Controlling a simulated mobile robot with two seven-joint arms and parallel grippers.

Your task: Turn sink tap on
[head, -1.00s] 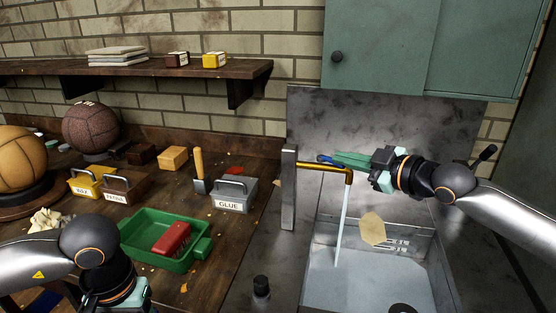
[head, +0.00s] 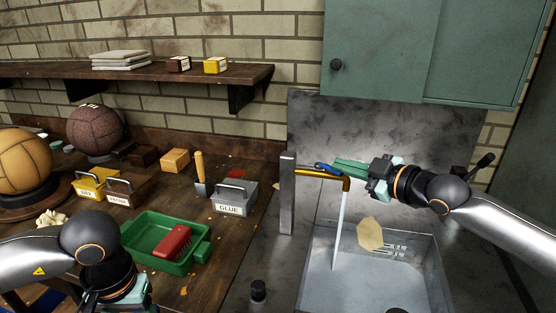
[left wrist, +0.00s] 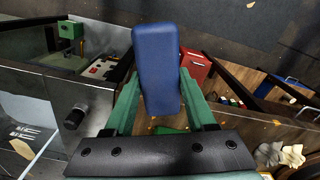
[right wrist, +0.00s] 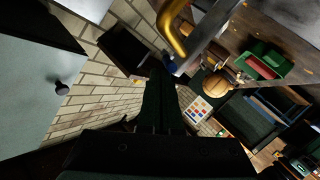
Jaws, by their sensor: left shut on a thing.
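The sink tap has a grey post (head: 287,195), a brass spout (head: 312,173) and a small blue lever (head: 326,168) on top. A pale stream of water (head: 339,225) falls from the spout into the metal sink (head: 318,275). My right gripper (head: 345,167) is at the spout's end, its green fingers together beside the blue lever. The lever also shows at the fingertips in the right wrist view (right wrist: 170,66); I cannot tell if they touch. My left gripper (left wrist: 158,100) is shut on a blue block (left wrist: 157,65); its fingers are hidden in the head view.
A green tray (head: 140,251) with a red brush-like item (head: 172,241), a grey glue box (head: 234,199) and two balls (head: 95,130) stand on the bench at left. A green cabinet (head: 390,50) hangs above the sink.

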